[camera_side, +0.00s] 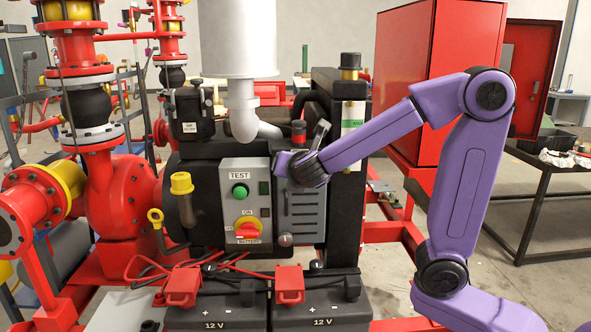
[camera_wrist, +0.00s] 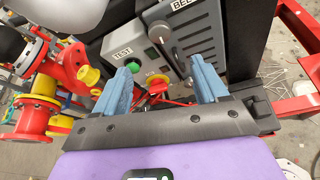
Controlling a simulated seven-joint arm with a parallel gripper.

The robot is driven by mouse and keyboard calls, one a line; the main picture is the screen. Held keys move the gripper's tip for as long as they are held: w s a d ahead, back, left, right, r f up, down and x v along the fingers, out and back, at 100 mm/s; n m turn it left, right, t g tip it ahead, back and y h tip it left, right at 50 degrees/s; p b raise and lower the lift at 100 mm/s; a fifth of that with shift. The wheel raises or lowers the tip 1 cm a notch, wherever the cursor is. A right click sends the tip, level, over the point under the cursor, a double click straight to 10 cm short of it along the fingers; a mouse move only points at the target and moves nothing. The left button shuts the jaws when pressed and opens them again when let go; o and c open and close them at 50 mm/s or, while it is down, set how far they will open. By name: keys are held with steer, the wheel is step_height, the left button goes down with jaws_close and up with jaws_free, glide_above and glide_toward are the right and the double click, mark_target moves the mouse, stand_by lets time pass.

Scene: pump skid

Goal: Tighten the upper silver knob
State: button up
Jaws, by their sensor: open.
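The upper silver knob (camera_wrist: 160,34) shows in the wrist view near the top of a dark vented cover (camera_wrist: 190,32), just under a label. In the side view that spot is hidden behind my wrist. My gripper (camera_wrist: 163,62) is open, with its two blue fingers apart and nothing between them. The knob lies beyond the fingertips, between their directions, and is not touched. A lower silver knob (camera_side: 285,240) sits at the bottom of the vented cover in the side view. In the side view my fingers cannot be made out clearly.
Left of the cover is a grey panel (camera_side: 240,172) with a green TEST button (camera_side: 240,192) and a red-yellow battery switch (camera_side: 248,230). Two 12 V batteries (camera_side: 225,306) with red clamps stand below. A black column (camera_side: 342,205) rises close on the right.

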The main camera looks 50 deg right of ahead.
steer(key=shift+v, duration=1.25)
steer(key=s+a+f+m+g+y, duration=0.1)
steer(key=s+f+m+g+y, duration=0.2)
steer(key=s, duration=0.6)
steer(key=s+a+f+m+g+y, duration=0.2)
steer(key=s+f+m+g+y, duration=0.1)
steer(key=s, duration=0.7)
steer(key=s+a+f+m+g+y, duration=0.2)
steer(key=s+f+m+g, duration=0.2)
steer(key=s+f+m, duration=0.2)
steer(key=s+f, duration=0.2)
steer(key=s, duration=0.2)
steer(key=shift+s+g+y, duration=0.25)
steer(key=shift+g+y, duration=0.05)
steer(key=shift+y, duration=0.1)
steer(key=shift+w+f, duration=0.1)
steer(key=shift+f, duration=0.05)
